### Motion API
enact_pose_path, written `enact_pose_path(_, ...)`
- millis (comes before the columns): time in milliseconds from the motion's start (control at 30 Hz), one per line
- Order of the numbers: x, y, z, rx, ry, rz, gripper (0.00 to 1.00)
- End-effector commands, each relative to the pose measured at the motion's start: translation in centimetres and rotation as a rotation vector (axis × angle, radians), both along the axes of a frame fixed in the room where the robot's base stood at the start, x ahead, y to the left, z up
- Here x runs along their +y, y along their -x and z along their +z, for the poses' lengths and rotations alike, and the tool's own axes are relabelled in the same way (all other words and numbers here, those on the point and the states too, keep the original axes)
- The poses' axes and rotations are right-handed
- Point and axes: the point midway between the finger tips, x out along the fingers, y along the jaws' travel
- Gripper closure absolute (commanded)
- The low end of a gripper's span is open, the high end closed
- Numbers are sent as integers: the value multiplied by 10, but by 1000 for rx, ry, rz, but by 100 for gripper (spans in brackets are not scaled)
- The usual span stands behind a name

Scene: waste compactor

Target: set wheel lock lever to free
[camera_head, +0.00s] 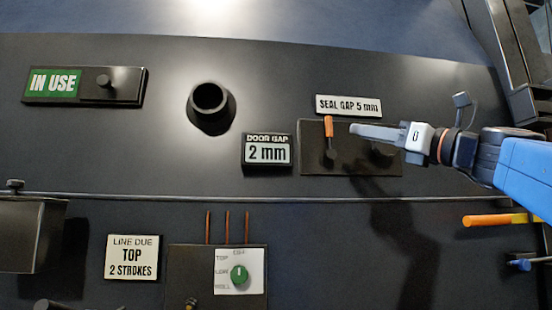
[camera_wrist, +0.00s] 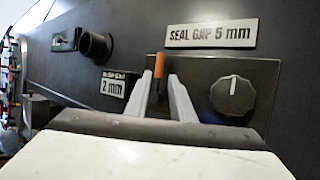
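No label reading wheel lock is legible. A small upright lever with an orange tip (camera_head: 328,127) stands on a dark plate (camera_head: 312,163) under the "SEAL GAP 5 mm" sign. In the wrist view the orange-tipped lever (camera_wrist: 158,66) points up and appears between my two fingers. My gripper (camera_head: 353,129) reaches in from the right in the head view, its tips a little right of the lever. In the wrist view my gripper (camera_wrist: 162,82) is open, with fingers apart on either side of the lever's line. Contact cannot be told; the lever's lower part is hidden there.
A round knob (camera_wrist: 233,95) sits on the same plate, right of the lever. A "DOOR GAP 2 mm" sign (camera_head: 268,152) and a black tube (camera_head: 210,104) are left. An orange-yellow handle (camera_head: 492,220) juts out lower right. A green dial (camera_head: 239,273) is below.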

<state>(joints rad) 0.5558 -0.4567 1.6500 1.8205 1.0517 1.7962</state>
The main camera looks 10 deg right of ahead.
Motion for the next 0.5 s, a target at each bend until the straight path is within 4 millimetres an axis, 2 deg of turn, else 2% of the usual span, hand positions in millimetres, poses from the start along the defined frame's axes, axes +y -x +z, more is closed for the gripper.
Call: enact_pose_path(500,24,-36,18,0,-1,4,78)
